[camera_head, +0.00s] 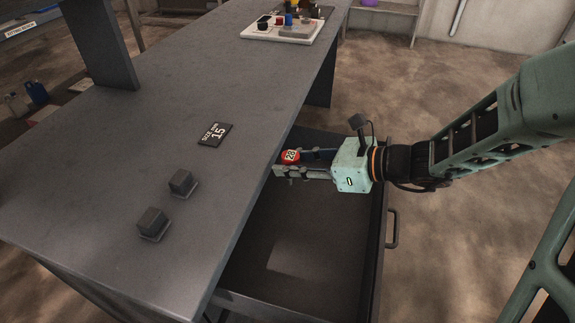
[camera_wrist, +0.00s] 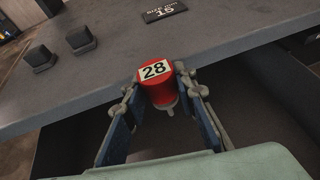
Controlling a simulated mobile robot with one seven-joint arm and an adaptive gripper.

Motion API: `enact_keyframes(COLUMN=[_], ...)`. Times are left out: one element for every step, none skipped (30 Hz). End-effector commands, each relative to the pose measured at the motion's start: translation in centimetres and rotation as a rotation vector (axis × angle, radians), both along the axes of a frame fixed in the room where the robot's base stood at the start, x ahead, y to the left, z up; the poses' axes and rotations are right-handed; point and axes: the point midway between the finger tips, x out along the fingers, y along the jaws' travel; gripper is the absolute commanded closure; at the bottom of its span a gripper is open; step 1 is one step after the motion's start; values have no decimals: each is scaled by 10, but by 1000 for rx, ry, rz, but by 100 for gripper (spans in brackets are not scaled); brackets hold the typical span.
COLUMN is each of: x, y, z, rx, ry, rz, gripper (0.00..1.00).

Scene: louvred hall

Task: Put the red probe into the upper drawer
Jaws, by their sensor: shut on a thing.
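The red probe (camera_head: 290,157) has a white label reading 28. It sits between the fingers of my gripper (camera_head: 296,163), which is shut on it. In the wrist view the red probe (camera_wrist: 156,84) stands between the two fingertips (camera_wrist: 157,92), with a grey tip pointing down. An open drawer (camera_head: 300,255) juts out from under the grey workbench (camera_head: 120,150), with a handle (camera_head: 392,229) on its outer front. My gripper holds the probe over the drawer's opening, close to the bench's edge. The drawer's floor looks bare apart from a light patch.
Two dark square blocks (camera_head: 183,182) (camera_head: 152,222) and a black card (camera_head: 216,134) reading 15 lie on the bench. A white tray (camera_head: 252,34) with several small items stands at its far end. Open floor lies to the right.

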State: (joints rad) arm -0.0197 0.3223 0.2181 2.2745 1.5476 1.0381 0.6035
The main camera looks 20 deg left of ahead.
Motion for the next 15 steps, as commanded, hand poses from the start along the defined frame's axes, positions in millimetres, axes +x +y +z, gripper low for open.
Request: enact_keyframes(x=[0,0,0,0,0,0,0,0,0,0,0,0,0,0,0], y=[0,0,0,0,0,0,0,0,0,0,0,0,0,0,0], z=[-5,-7,-11,-14,-17,-22,-25,-29,-34,-38,-41,-45,-48,-51,-53], rx=[0,0,0,0,0,0,0,0,0,0,0,0,0,0,0], ry=[0,1,1,1,1,1,0,0,0,0,0,0,0,1,1], rz=[0,0,0,0,0,0,0,0,0,0,0,0,0,0,0], gripper=[99,99,99,99,99,99,99,99,99,99,99,99,99,99,99])
